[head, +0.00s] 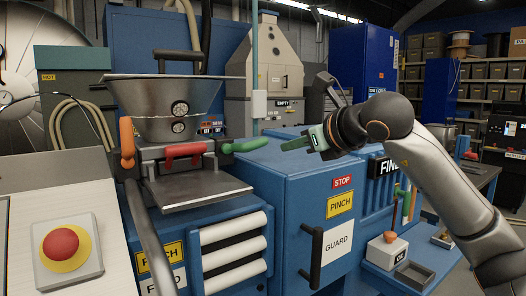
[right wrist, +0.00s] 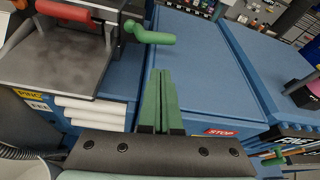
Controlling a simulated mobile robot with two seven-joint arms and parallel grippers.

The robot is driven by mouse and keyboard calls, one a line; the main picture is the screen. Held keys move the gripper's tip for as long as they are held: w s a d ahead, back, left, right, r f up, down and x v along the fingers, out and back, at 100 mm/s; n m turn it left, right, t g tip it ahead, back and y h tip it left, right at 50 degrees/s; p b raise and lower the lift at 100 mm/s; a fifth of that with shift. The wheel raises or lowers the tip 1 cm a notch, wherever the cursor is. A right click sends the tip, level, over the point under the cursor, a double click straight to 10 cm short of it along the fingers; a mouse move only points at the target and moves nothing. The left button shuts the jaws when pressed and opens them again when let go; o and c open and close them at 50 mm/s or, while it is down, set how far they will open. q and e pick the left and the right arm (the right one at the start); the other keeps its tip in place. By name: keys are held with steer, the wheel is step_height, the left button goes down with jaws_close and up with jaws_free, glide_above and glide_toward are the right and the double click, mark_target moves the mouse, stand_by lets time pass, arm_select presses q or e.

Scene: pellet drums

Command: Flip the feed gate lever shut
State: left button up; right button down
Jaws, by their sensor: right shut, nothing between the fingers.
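The steel feed hopper (head: 165,105) stands on the blue machine, with a metal tray (head: 195,188) below it. A green lever handle (head: 247,145) sticks out to the right from the hopper's base, and it also shows in the right wrist view (right wrist: 152,36). A red handle (head: 184,151) lies across the front of the base, and an orange handle (head: 127,138) stands at its left. No label on these handles can be read as the feed gate. My right gripper (head: 290,144) is shut and empty, to the right of the green lever and apart from it. My left gripper is out of view.
A blue guard cabinet (head: 300,200) with a black handle (head: 313,255) stands below my right gripper. A red stop button (head: 60,243) sits on a sloped panel at left. White rollers (head: 235,250) lie under the tray. The cabinet's top is clear.

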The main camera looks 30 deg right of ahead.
mark_target(268, 167)
steer(key=p+x, duration=0.2)
steer(key=x, duration=0.6)
steer(key=shift+w+a+f, duration=0.1)
steer(key=shift+w, duration=0.25)
steer(key=shift+w+f, duration=0.25)
steer(key=shift+w, duration=0.2)
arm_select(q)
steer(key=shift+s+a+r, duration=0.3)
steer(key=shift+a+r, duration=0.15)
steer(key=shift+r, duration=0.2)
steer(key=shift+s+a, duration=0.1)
arm_select(e)
steer(key=shift+r, duration=0.2)
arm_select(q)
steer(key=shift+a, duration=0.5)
arm_select(e)
steer(key=shift+n, duration=0.3)
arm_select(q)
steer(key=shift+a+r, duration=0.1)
